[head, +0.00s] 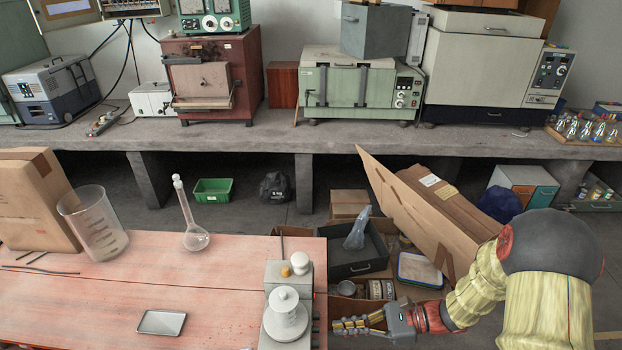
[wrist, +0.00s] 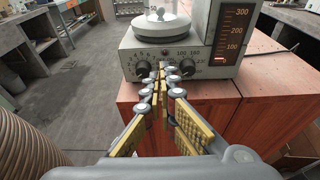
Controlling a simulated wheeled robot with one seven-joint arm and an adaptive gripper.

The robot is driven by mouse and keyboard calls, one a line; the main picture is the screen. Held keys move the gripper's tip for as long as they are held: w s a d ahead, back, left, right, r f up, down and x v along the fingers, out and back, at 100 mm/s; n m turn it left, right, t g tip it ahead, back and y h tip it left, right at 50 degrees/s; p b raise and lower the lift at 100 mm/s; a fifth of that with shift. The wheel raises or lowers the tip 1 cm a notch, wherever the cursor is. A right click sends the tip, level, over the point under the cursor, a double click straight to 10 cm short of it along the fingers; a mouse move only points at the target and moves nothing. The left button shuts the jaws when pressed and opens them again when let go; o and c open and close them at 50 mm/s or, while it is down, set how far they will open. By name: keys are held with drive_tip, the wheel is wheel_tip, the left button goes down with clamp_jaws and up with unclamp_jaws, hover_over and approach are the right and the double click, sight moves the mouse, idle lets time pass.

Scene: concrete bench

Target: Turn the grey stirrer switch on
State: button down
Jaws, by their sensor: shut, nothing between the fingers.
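The grey stirrer (head: 285,330) stands at the right end of the red wooden table, with a pale round plate on top. In the wrist view the stirrer's front panel (wrist: 160,52) faces me, with a left black knob (wrist: 143,69) and a right black knob (wrist: 187,68) with printed scales. I cannot clearly make out a separate switch; the fingers cover part of the panel's lower middle. My gripper (head: 336,326) is to the right of the stirrer, past the table's edge. In the wrist view my gripper (wrist: 163,70) is shut and empty, its tips pointing between the knobs. Contact is unclear.
A taller grey unit with a 100-to-300 scale (wrist: 234,32) adjoins the stirrer. A flask (head: 195,238), a beaker (head: 93,222) and a small tray (head: 162,322) are on the table (head: 100,300). Open cardboard boxes (head: 430,215) crowd the floor beyond my gripper.

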sight(316, 330)
drive_tip(key=x, duration=0.2)
drive_tip(key=r+x, duration=0.1)
drive_tip(key=x, duration=0.1)
drive_tip(key=shift+a, duration=0.15)
drive_tip(key=shift+f, duration=0.1)
idle(0.7)
drive_tip(key=shift+w+p, duration=0.3)
drive_tip(key=shift+p, duration=0.5)
drive_tip(key=shift+w+p, duration=0.55)
drive_tip(key=shift+p, duration=0.1)
